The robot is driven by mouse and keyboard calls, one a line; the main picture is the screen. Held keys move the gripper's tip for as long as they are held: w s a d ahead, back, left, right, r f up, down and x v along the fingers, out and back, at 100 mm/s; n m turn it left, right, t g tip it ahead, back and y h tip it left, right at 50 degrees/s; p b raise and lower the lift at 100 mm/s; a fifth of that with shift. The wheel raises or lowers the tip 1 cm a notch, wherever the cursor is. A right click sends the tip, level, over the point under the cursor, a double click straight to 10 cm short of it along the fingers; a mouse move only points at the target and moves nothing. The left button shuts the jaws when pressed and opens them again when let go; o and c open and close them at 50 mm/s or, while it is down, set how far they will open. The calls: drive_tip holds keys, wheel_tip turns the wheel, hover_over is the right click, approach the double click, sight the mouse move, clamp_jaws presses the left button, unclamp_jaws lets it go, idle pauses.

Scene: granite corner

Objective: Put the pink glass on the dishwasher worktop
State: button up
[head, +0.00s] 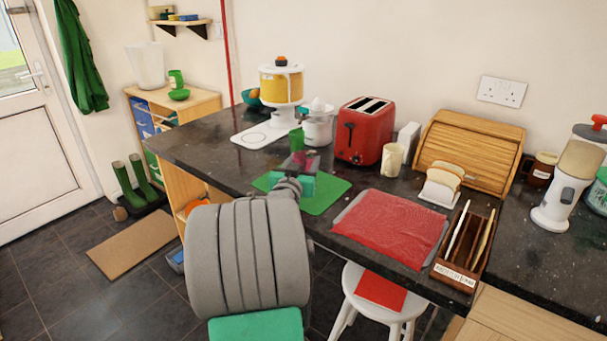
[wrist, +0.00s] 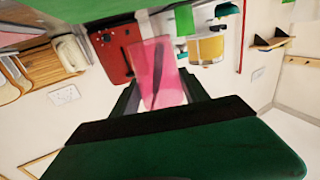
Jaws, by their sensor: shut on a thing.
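The pink glass (wrist: 158,76) is translucent and sits between the two fingers of my gripper (wrist: 160,98) in the wrist view. My gripper is shut on it. In the head view my gripper (head: 297,168) is over the green mat (head: 325,197), and a small pinkish part of the glass (head: 300,158) shows there, mostly hidden by the gripper. The dark granite worktop (head: 210,150) runs along the wall under these things. I cannot tell which part of it lies over a dishwasher.
A red toaster (head: 364,130), a cream mug (head: 393,160) and a wooden bread bin (head: 470,142) stand behind. A green cup (head: 296,138) is just beyond my gripper. A red mat (head: 390,228) and cutlery tray (head: 464,248) lie to the right. The worktop's left end is bare.

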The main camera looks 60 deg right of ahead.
drive_tip(key=shift+w+d+f, duration=0.3)
drive_tip(key=shift+d+f, duration=0.3)
drive_tip(key=shift+f, duration=1.9)
drive_tip(key=o, duration=1.4)
drive_tip(key=shift+o, duration=0.2)
